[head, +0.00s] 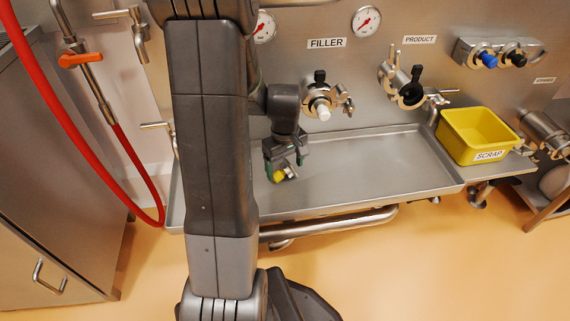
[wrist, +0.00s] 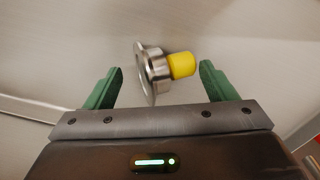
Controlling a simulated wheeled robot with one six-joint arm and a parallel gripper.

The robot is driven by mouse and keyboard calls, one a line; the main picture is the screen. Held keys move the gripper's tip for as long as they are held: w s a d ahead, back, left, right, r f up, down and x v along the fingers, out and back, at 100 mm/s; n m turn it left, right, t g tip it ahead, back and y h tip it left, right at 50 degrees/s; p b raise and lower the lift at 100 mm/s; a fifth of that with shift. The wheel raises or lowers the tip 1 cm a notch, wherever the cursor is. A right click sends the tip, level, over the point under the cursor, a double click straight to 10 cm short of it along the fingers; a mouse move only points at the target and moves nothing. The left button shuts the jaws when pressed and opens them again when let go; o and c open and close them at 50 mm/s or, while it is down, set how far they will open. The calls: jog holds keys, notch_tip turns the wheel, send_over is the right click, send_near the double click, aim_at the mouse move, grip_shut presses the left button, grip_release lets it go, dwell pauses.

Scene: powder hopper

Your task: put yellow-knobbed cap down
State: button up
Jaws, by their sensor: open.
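The yellow-knobbed cap (wrist: 155,72) is a round steel cap with a flange and a yellow knob (wrist: 183,65). In the wrist view it lies between my gripper's two green fingers, with a gap on each side, and its knob points right. In the head view its yellow knob (head: 280,175) shows low over the left part of the steel tray (head: 400,170). My gripper (head: 284,160) is open around it; the fingers also show in the wrist view (wrist: 160,85). I cannot tell whether the cap touches the tray.
The filler port (head: 322,100) and product valve (head: 405,88) stick out of the back panel. A yellow scrap bin (head: 478,135) stands right of the tray. A red hose (head: 135,165) hangs at the left. The tray's middle and right are clear.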

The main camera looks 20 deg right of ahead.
aim_at(285, 165)
jog(key=shift+r, duration=0.15)
notch_tip(285, 165, up, 8)
jog(key=p, duration=0.3)
jog(key=shift+f, duration=0.2)
